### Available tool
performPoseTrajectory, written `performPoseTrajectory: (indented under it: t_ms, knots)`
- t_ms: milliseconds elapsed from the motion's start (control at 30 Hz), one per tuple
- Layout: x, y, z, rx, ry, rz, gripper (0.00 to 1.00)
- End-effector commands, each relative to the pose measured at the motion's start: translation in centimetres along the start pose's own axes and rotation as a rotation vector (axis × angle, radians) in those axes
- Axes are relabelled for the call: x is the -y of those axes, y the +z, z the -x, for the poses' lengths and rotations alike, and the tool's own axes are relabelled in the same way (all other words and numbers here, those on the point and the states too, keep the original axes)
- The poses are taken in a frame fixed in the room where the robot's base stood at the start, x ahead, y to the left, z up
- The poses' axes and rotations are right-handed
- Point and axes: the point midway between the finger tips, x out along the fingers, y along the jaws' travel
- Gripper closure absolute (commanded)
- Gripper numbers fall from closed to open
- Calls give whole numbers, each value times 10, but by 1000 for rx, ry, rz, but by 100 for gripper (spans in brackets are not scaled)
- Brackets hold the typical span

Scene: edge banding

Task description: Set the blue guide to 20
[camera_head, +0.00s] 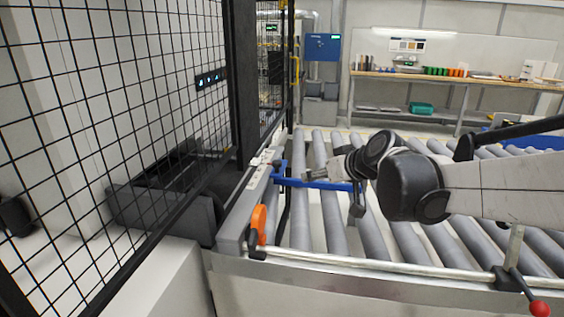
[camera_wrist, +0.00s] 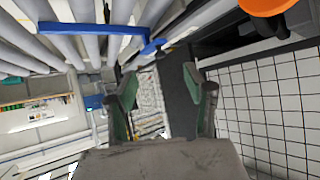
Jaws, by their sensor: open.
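The blue guide (camera_head: 325,184) is a bar lying across the rollers, its left end joined to a blue bracket by the grey side rail. It also shows at the top of the wrist view (camera_wrist: 95,28), with its bracket near the rail. My gripper (camera_head: 308,176) is beside the bar in the head view, pointing left toward the rail; I cannot tell whether they touch. In the wrist view my gripper (camera_wrist: 160,85) has its two green-lined fingers wide apart with nothing between them. A pale strip (camera_head: 257,176) lies along the rail; its numbers are too small to read.
An orange handle (camera_head: 258,222) stands on the near end of the rail. A black mesh fence (camera_head: 110,90) runs along the left. A red-knobbed lever (camera_head: 538,308) is at front right. Grey rollers (camera_head: 335,225) fill the conveyor. A workbench (camera_head: 450,76) stands far behind.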

Motion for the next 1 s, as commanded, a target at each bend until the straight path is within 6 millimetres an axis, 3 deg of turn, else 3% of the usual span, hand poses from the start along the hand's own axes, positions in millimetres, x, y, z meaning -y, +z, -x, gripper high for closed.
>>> performPoseTrajectory:
  t_ms: [33, 200, 400, 767, 1000]
  knots:
    - [-3, -8, -18, -22, -13, 13, 53]
    - [-11, -32, -71, -101, -50, 61, 53]
    - [-18, -45, -116, -169, -70, 97, 53]
    - [-20, -52, -147, -198, -77, 114, 53]
    - [-16, -60, -184, -198, -76, 114, 53]
